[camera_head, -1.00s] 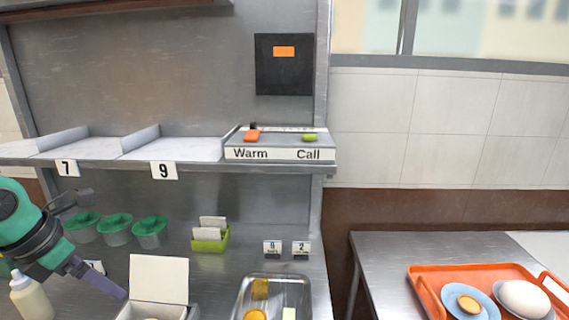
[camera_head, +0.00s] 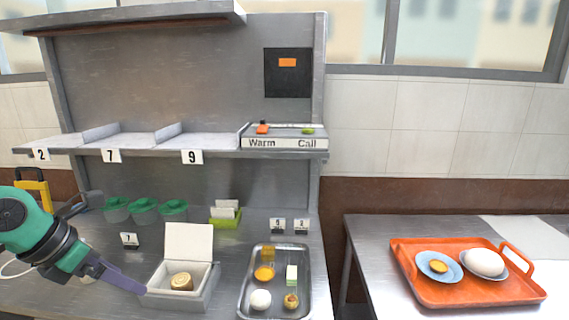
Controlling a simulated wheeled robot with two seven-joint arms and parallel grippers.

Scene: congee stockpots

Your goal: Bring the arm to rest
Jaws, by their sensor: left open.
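My left arm, green and black, comes in from the left edge. Its gripper (camera_head: 112,243) is open, with a dark finger at the back and a purple-grey finger toward the front. Nothing shows between the fingers. The front fingertip appears close to the left side of an open white box (camera_head: 188,243) holding a round tan item (camera_head: 181,282); I cannot tell whether they touch. My right gripper is not in view.
Green-lidded cups (camera_head: 145,208) and a green card holder (camera_head: 226,213) stand behind. A metal tray (camera_head: 243,296) holds several foods. A shelf (camera_head: 225,154) runs above. An orange tray (camera_head: 430,292) with dishes is on the right table (camera_head: 366,240).

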